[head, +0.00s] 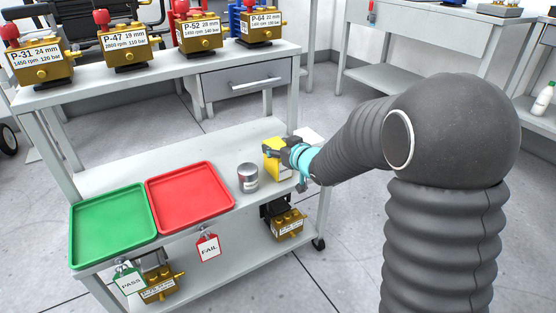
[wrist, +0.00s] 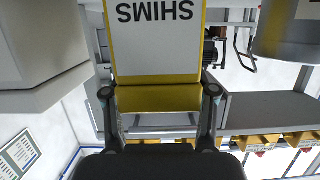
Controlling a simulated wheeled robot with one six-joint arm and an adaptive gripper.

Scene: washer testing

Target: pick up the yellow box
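The yellow box (head: 273,162) stands near the right end of the cart's middle shelf. In the wrist view the yellow box (wrist: 156,45) fills the upper middle, its white label reading SHIMS upside down. My gripper (head: 279,151) reaches it from the right. In the wrist view, the fingers of my gripper (wrist: 159,93) lie one on each side of the box, close against its sides with no clear gap. I cannot tell whether the box is lifted off the shelf.
A grey can (head: 248,177) stands just left of the box. A red tray (head: 190,228) and a green tray (head: 112,252) lie farther left. A white object (head: 309,136) is behind the gripper. Several brass pumps stand on the upper shelf (head: 110,78).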

